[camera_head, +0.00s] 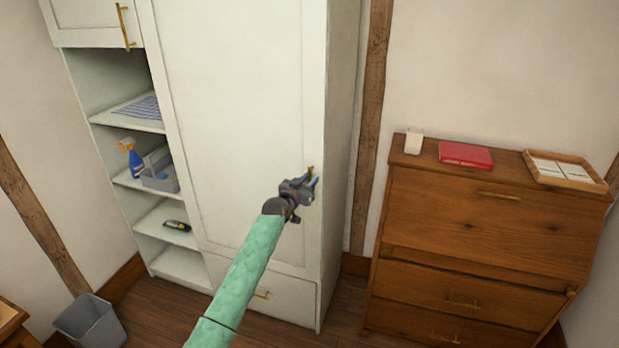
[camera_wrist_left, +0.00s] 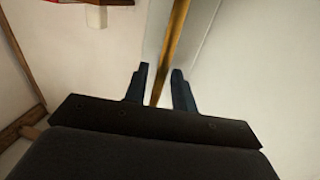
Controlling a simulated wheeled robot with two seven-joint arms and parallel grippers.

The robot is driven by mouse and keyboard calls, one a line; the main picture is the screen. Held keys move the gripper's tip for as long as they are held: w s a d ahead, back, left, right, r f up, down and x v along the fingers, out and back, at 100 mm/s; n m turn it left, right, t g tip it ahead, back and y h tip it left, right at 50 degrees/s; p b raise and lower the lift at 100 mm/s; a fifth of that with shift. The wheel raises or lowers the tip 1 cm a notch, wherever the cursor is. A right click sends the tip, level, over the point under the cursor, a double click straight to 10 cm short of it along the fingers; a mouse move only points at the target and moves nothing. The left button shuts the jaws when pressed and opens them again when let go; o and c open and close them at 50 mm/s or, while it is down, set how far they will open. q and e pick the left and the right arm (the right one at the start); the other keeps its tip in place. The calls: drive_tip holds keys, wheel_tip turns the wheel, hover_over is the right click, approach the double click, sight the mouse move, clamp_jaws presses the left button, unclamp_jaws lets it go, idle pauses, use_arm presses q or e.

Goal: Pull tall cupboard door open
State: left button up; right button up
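The tall cupboard door (camera_head: 240,110) is a cream panel in the white cupboard and looks shut. Its brass bar handle (camera_head: 311,171) is near the door's right edge, partly hidden by my gripper. My left gripper (camera_head: 313,182) is at the handle. In the left wrist view the brass handle (camera_wrist_left: 172,50) runs down between the two dark fingers of my left gripper (camera_wrist_left: 161,88). The fingers are apart, with a gap visible beside the bar. My right gripper is not in view.
Open shelves (camera_head: 165,218) left of the door hold a spray bottle (camera_head: 131,158) and a grey caddy (camera_head: 160,172). A drawer lies below the door. A wooden dresser (camera_head: 470,240) stands to the right. A grey bin (camera_head: 90,322) stands on the floor at left.

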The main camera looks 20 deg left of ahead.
use_arm(q)
drive_tip(key=shift+w, duration=0.25)
drive_tip(key=shift+d, duration=0.1)
clamp_jaws()
